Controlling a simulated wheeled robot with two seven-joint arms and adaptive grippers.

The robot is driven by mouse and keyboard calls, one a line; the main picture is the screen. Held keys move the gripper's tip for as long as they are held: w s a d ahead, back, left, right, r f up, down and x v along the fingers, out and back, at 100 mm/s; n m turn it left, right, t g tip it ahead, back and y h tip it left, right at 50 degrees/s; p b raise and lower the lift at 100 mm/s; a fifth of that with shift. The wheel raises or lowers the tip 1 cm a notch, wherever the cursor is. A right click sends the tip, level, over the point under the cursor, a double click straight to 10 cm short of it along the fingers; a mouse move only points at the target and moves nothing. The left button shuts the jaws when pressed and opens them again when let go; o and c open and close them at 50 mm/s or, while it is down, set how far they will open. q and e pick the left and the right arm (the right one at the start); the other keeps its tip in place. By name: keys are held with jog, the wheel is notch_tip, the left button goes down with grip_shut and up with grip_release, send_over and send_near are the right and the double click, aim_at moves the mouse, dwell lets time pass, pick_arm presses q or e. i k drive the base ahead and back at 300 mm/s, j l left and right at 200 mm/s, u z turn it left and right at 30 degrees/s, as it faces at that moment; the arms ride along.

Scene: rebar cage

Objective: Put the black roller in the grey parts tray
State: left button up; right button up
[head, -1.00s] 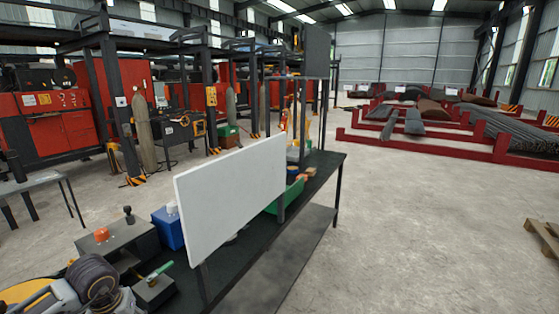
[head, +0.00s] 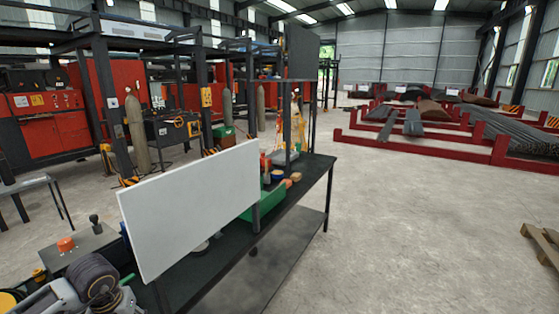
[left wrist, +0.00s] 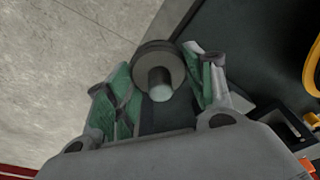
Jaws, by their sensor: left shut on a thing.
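My left gripper (left wrist: 160,84) is shut on the black roller (left wrist: 172,57) in the left wrist view. The roller shows as a dark round flange with a lighter, stubby shaft end, between the two green-padded fingers. In the head view part of my left arm shows at the lower left. A dark, ridged round shape (head: 97,277) shows there too, and I cannot tell whether it is the roller or part of my arm. I cannot pick out the grey parts tray for certain; the white board hides part of the bench. My right gripper is not in view.
A white board (head: 190,210) stands upright along the dark workbench (head: 290,208). A green bin (head: 268,203) and small items lie beyond it. A grey box (head: 80,248) with an orange part is at the near left. Open concrete floor lies to the right.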

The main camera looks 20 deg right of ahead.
aim_at(282, 160)
jog(key=i+l+z, duration=0.5)
jog(key=l+z, duration=0.2)
jog(key=l, duration=0.2)
jog(key=i+l+z, duration=0.35)
